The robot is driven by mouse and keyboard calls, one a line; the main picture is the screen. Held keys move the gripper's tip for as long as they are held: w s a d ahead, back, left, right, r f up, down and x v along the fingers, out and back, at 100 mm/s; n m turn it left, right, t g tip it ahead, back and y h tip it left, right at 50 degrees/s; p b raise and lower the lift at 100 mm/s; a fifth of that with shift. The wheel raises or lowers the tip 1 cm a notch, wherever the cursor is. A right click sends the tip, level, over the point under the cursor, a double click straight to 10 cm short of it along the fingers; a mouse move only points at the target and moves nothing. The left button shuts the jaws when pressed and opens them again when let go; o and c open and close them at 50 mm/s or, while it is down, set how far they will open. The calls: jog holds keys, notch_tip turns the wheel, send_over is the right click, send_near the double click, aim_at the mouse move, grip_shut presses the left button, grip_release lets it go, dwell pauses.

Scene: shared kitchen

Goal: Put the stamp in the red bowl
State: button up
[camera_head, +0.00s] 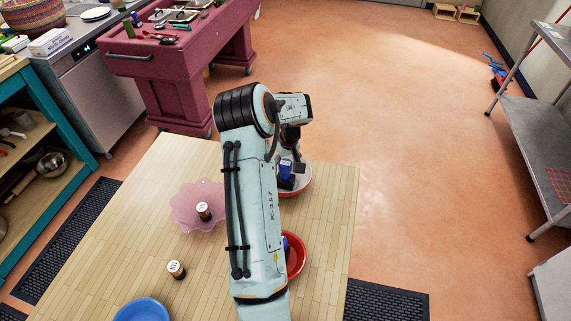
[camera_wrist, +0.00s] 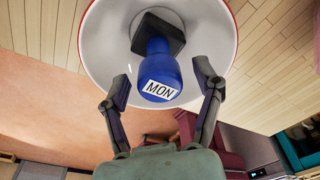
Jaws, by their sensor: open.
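A blue stamp with a dark square base and a white "MON" label (camera_wrist: 160,75) is within a white bowl with a red rim (camera_wrist: 105,40) in the wrist view. My gripper (camera_wrist: 163,88) is open, with a finger on either side of the stamp's blue handle; gaps show on both sides. In the head view the stamp (camera_head: 286,166) shows by the white bowl (camera_head: 305,180), partly hidden by my wrist. A red bowl (camera_head: 298,256) stands nearer, partly behind my arm, with a small blue thing in it that is mostly hidden.
A pink scalloped dish (camera_head: 185,213) holds a brown-and-black item (camera_head: 204,210); a similar item (camera_head: 176,269) stands on the wooden table (camera_head: 110,260). A blue bowl (camera_head: 142,309) is at the front edge. A maroon counter (camera_head: 165,65) stands behind. The table's left part is clear.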

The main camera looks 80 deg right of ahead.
notch_tip(320, 180, up, 13)
jog(key=s+a, duration=0.1)
jog(key=w+a+r+n+t+y, duration=0.1)
jog(key=w+a+r+n, duration=0.15)
jog(key=w+a, duration=0.65)
jog(key=w+a+r+n+y, duration=0.1)
jog(key=w+a+r, duration=0.4)
jog(key=a, duration=0.8)
jog(key=s+a+n+g, duration=0.15)
jog(key=a+n, duration=0.25)
jog(key=a, duration=1.2)
jog(key=s+a+f+n, duration=0.2)
jog(key=s+a, duration=0.6)
jog(key=s, duration=0.1)
jog(key=shift+f+n+g, duration=0.35)
jog(key=shift+f+g, duration=0.05)
jog(key=shift+g, duration=0.05)
